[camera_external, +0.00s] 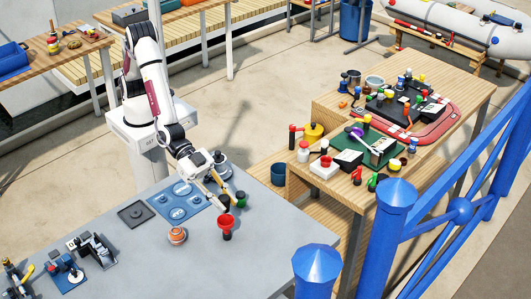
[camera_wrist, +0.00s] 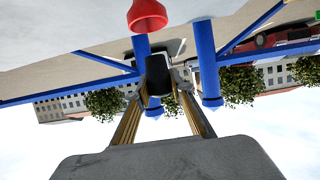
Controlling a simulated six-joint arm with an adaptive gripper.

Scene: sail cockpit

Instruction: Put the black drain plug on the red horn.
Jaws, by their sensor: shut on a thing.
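The red horn (camera_external: 226,224) stands on the grey table near its right edge, with its flared mouth up. It also shows at the top of the wrist view (camera_wrist: 147,16), where the picture is upside down. My gripper (camera_external: 219,203) is just behind the horn in the external view. In the wrist view my gripper (camera_wrist: 166,92) is shut on the black drain plug (camera_wrist: 158,76), held between the fingertips. The plug and horn appear apart, though the exact gap is hard to judge. In the external view the plug is small and hard to make out.
A blue plate (camera_external: 174,202) and a dark square tray (camera_external: 136,214) lie left of my gripper. A green-topped item (camera_external: 240,199) stands close to its right. A copper-coloured round item (camera_external: 177,235) is left of the horn. The table's front middle is clear.

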